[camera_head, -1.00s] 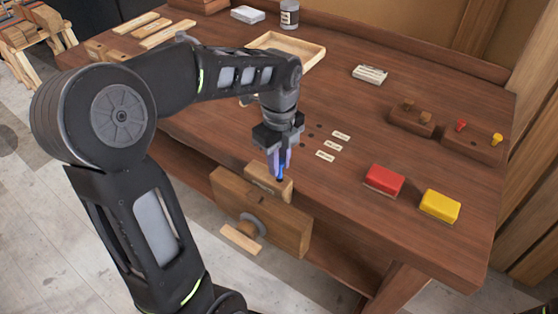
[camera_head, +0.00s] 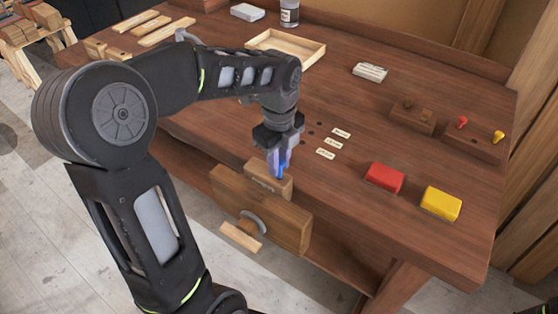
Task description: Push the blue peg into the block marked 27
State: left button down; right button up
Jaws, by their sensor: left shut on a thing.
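My left gripper (camera_head: 279,160) points down over the front edge of the bench and is shut on the blue peg (camera_head: 282,172). The peg is upright between the fingertips, and only a short part of it shows. A light wooden block (camera_head: 262,184) sits directly below, held in the wooden vise (camera_head: 290,232) on the bench front. The peg's lower end meets the block's top near its right part; how deep it sits cannot be told. The mark on the block's face is too small to read. My right gripper is not in view.
The bench (camera_head: 340,205) has small dark holes beside several pale labels (camera_head: 334,142). A red box (camera_head: 384,178) and a yellow box (camera_head: 441,203) lie to the right. Blocks with red and yellow pegs (camera_head: 474,143) stand farther right. A shallow tray (camera_head: 312,58) lies behind the arm.

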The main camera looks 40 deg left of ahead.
pick_arm(q)
jog(key=shift+f+b, duration=0.5)
jog(key=shift+f, duration=0.3)
jog(key=c, duration=1.2)
grip_release()
jog(key=shift+o, duration=0.2)
notch_tip(320, 180, up, 8)
jog(key=p, duration=0.6)
jog(key=shift+r+p, duration=0.1)
jog(key=shift+p, duration=0.3)
